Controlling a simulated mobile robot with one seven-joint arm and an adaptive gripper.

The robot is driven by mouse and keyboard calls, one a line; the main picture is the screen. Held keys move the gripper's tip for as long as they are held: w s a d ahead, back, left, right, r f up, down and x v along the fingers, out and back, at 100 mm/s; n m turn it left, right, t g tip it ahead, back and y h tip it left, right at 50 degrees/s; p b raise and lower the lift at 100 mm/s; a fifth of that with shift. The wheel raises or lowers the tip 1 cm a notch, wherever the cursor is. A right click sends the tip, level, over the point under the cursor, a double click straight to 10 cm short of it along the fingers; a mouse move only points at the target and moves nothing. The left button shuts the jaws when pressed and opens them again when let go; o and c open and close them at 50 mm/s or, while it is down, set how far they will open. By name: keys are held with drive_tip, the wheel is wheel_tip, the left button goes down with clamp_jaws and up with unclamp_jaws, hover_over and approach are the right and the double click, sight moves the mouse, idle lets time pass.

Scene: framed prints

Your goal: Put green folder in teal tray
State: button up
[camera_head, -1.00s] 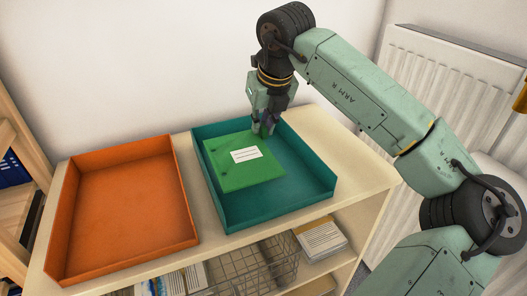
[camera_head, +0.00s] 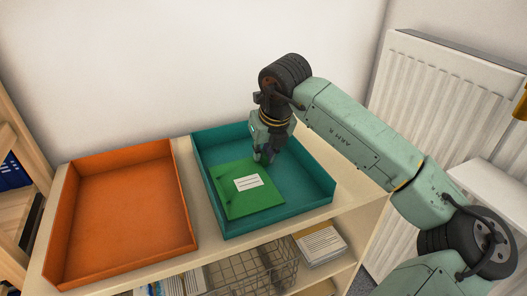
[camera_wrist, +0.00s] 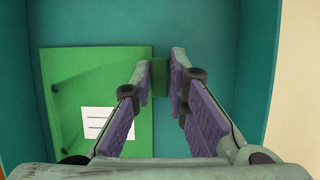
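The green folder (camera_head: 236,200), a flat green panel with a white label, is inside the teal tray (camera_head: 318,200), towards its left side. It lies flat and low between the walls; I cannot tell for sure whether it touches the floor. My gripper (camera_head: 264,158) points down at the folder's right edge. In the wrist view, my gripper (camera_wrist: 161,80) has its two purple-padded fingers on either side of a small dark green tab of the folder, close against it. The folder's face (camera_wrist: 130,70) is left of the fingers, partly covered by the left one.
An empty orange tray (camera_head: 130,220) stands to the left on the same cream shelf unit (camera_head: 345,205). Below are a wire basket (camera_head: 255,275) and books (camera_head: 320,243). A wall is behind, and a white radiator (camera_head: 440,100) is at the right.

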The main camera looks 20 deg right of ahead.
drive_tip(key=o, duration=0.4)
drive_tip(key=v, duration=1.2)
drive_tip(key=shift+r+b, duration=0.25)
drive_tip(key=shift+b, duration=0.15)
